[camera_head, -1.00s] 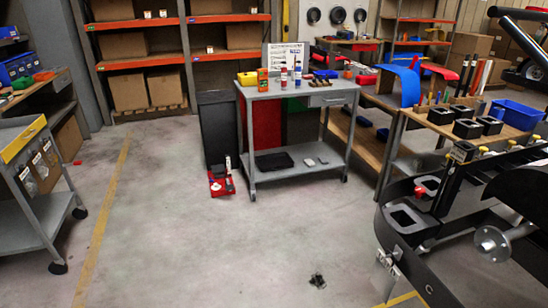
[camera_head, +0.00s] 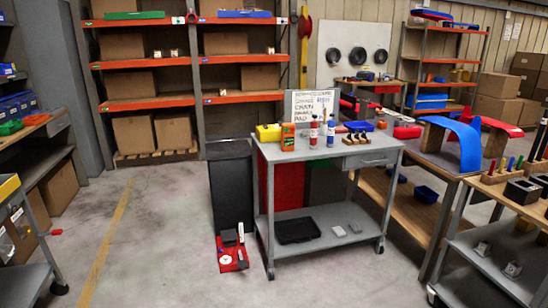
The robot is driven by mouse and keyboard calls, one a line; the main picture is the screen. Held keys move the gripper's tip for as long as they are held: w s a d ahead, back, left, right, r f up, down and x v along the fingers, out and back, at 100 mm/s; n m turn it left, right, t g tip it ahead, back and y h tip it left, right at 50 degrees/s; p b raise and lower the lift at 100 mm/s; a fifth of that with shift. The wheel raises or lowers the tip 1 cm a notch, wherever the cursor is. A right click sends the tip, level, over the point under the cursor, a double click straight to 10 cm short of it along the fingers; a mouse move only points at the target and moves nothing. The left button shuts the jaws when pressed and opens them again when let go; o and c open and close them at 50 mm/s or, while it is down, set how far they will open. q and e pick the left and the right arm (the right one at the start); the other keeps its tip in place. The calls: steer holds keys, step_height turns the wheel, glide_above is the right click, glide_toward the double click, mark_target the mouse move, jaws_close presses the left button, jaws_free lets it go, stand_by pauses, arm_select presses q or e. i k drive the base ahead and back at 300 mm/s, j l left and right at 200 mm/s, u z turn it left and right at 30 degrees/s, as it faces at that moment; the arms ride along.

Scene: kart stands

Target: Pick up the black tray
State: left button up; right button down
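The black tray (camera_head: 297,231) lies flat on the lower shelf of the grey cart (camera_head: 322,155), towards its left side. It is shallow, dark and rectangular, and looks empty. The cart's upper shelf hangs over it, with open space between the two shelves at the front. Neither of my grippers shows in the head view.
Two small light parts (camera_head: 347,229) lie right of the tray. Bottles (camera_head: 314,130) and boxes stand on the cart top. A red box (camera_head: 232,254) sits on the floor by the cart's left front leg. A wooden bench (camera_head: 405,205) stands right. The floor front left is clear.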

mark_target(299, 231)
steer(key=i+l, duration=0.1)
steer(key=i, duration=0.35)
steer(key=i+u, duration=0.15)
steer(key=i, duration=0.3)
steer(key=i+l, duration=0.2)
steer(key=i, duration=0.25)
steer(key=i+l+u, duration=0.15)
steer(key=i, duration=0.3)
